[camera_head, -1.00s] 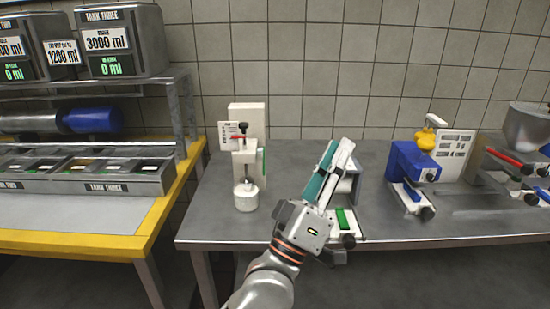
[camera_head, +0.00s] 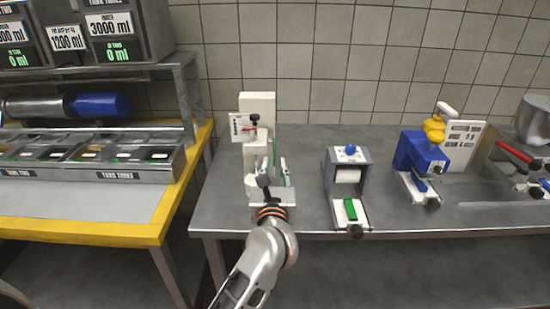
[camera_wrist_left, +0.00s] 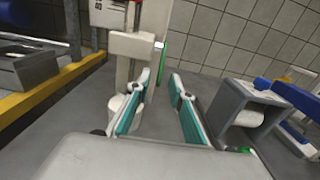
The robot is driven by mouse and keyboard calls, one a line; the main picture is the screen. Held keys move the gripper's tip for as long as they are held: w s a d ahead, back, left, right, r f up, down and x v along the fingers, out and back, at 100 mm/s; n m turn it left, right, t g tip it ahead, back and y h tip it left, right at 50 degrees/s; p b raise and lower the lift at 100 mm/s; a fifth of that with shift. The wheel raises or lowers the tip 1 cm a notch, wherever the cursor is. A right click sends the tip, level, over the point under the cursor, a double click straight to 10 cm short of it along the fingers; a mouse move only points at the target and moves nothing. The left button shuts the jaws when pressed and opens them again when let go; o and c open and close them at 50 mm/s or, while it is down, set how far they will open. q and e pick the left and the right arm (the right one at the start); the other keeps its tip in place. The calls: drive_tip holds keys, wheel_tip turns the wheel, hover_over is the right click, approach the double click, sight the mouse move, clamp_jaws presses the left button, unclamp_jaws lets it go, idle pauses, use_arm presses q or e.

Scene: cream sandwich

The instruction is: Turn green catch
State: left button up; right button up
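A green strip, which may be the green catch, shows on the right side of the white machine (camera_head: 257,105); in the left wrist view this green strip (camera_wrist_left: 162,66) stands upright beyond the fingers. My left gripper (camera_head: 277,172) is in front of the white machine, open and empty, its two teal-lined fingers (camera_wrist_left: 160,100) apart and pointing toward the back. The left finger covers part of the machine's white cup (camera_wrist_left: 118,108). A second green part (camera_head: 350,208) lies on the front of a small grey device (camera_head: 363,180) to the right. My right gripper is not in view.
A blue machine with a yellow top (camera_head: 420,150) stands farther right, then a red-handled device (camera_head: 515,155). A yellow-edged bench (camera_head: 150,232) with metal bins is at left. Bare grey table lies between the white machine and the grey device.

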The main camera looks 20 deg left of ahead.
sight(274, 160)
use_arm(q)
drive_tip(key=shift+x, duration=1.95)
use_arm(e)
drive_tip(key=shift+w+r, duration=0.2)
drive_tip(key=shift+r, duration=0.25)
